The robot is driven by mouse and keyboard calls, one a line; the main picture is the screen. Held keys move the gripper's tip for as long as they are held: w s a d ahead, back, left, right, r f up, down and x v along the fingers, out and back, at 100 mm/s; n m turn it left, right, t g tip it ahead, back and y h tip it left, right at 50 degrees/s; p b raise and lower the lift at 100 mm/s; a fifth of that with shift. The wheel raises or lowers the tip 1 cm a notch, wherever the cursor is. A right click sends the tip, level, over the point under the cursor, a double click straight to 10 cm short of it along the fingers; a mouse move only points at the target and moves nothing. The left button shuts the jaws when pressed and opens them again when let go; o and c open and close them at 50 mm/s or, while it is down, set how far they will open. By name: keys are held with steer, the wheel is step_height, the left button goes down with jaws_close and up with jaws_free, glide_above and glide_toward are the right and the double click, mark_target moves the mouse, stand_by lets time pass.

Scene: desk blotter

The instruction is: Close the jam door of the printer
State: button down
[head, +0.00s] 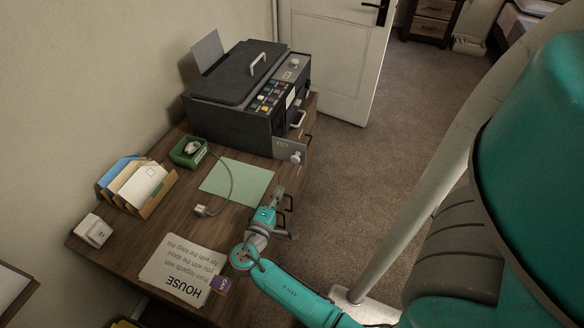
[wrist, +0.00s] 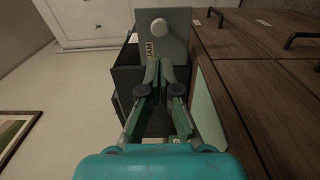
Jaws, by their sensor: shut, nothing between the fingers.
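The dark printer (head: 236,110) stands at the back of the desk. Its jam door (head: 287,145), a grey panel with a round pale knob, stands swung out from the printer's near right corner. In the wrist view the jam door (wrist: 170,44) is ahead, with its white knob at the top and a "JAM" label. My gripper (head: 278,192) is over the desk's right edge, in front of the door and apart from it in the head view. In the wrist view my gripper's (wrist: 160,66) fingers are together and empty, overlapping the panel's lower part.
A green blotter (head: 239,181) lies left of my gripper. Drawer handles (head: 288,203) stick out on the right side.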

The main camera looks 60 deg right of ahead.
mark_target(294, 161)
steer(key=d, duration=0.7)
steer(key=w+d, duration=0.1)
steer(key=d, duration=0.3)
steer(key=shift+d, duration=0.35)
steer(key=shift+d+t, duration=0.1)
steer(key=shift+t, duration=0.2)
